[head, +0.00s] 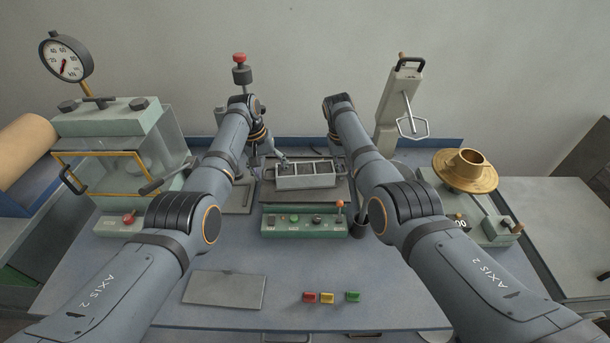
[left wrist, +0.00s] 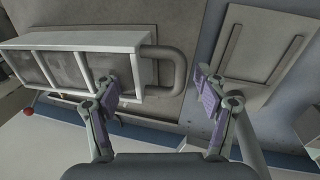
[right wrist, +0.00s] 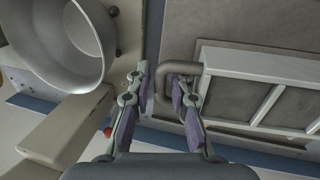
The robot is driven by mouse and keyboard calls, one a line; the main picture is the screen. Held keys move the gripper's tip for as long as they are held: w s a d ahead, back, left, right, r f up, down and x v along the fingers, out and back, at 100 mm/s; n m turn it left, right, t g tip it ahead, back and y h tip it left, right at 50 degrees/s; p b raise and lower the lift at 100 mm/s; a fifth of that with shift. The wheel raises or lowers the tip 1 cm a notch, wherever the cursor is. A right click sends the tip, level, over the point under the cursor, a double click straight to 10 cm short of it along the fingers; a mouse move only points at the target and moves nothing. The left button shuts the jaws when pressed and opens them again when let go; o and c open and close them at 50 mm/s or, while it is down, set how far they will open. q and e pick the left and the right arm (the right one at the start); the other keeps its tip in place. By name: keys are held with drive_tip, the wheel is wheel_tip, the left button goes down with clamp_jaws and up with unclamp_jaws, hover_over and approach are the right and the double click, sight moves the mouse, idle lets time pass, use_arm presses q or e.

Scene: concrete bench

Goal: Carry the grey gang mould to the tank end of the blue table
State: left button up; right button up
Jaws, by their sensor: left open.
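The grey gang mould (head: 307,181), a three-cell tray with a loop handle at each end, sits on a dark plate at the back middle of the blue table (head: 290,265). My left gripper (head: 277,158) is open at its left end; in the left wrist view the gripper's fingers (left wrist: 155,88) lie either side of the handle (left wrist: 178,70). In the right wrist view my right gripper (right wrist: 161,86) is open, its fingers on either side of the other handle's bar (right wrist: 162,75). The glass-fronted tank (head: 115,170) stands at the left end.
A green control box (head: 303,225) with a lever stands in front of the mould. A flat grey plate (head: 224,290) and three coloured blocks (head: 327,298) lie near the front. A brass flanged piece (head: 466,172) sits at right. A flat grey panel (head: 238,199) lies between tank and mould.

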use_arm(q)
drive_tip(key=shift+c, duration=0.4)
use_arm(e)
drive_tip(key=shift+c, duration=0.4)
